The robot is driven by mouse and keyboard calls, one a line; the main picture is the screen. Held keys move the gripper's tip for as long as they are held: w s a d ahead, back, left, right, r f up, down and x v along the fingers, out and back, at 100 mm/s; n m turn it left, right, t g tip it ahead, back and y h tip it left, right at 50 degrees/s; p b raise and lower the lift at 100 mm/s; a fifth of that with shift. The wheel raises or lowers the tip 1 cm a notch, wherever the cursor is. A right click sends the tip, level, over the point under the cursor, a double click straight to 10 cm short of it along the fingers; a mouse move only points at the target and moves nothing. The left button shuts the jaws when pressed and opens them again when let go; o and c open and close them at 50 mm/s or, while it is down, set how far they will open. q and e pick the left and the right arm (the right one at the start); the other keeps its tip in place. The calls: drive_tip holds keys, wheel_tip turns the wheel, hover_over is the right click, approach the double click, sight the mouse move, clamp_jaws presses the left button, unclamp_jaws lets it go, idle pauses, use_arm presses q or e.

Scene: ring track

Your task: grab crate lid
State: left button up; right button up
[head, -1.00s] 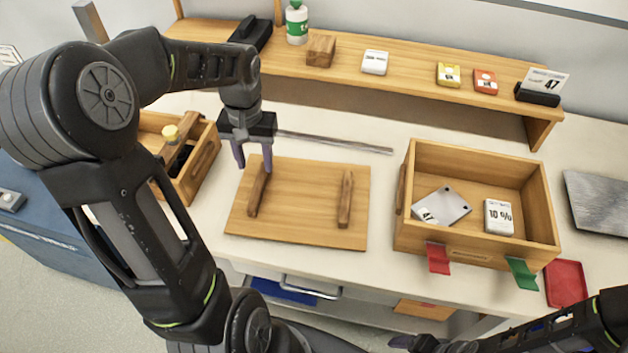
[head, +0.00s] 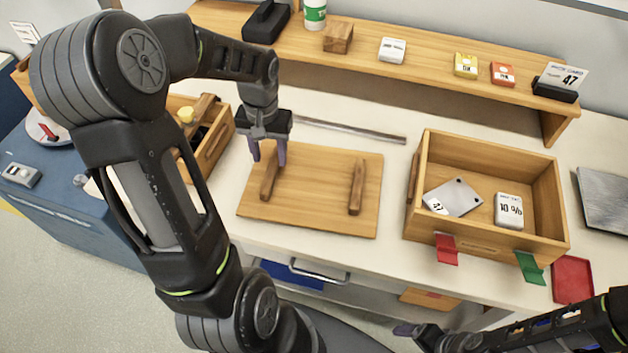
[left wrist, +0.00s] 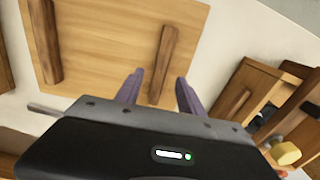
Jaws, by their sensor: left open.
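The crate lid (head: 314,190) is a flat wooden board with two dark wooden bar handles, lying on the white bench. My left gripper (head: 269,152) is open and empty, with purple fingers pointing down at the back end of the lid's left handle (head: 270,180). In the left wrist view the open fingers (left wrist: 155,88) show near the end of that same handle (left wrist: 164,62); I cannot tell whether they touch it. The open wooden crate (head: 480,247) stands to the right of the lid. My right gripper (head: 405,330) shows only partly at the bottom edge; its jaw state is unclear.
The crate holds a grey plate (head: 458,195) and a white block (head: 509,210). A wooden toolbox (head: 215,148) stands left of the lid. A metal rod (head: 350,130) lies behind the lid. A shelf (head: 420,85) runs along the back. A red tray (head: 572,280) lies right.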

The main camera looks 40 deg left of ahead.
sight(271, 169)
use_arm(q)
wheel_tip(271, 169, down, 4)
drive_tip(key=shift+a+f+p, duration=0.1)
drive_tip(key=shift+f+p, duration=0.1)
drive_tip(key=shift+p, duration=0.25)
clamp_jaws()
idle(0.6)
idle(0.9)
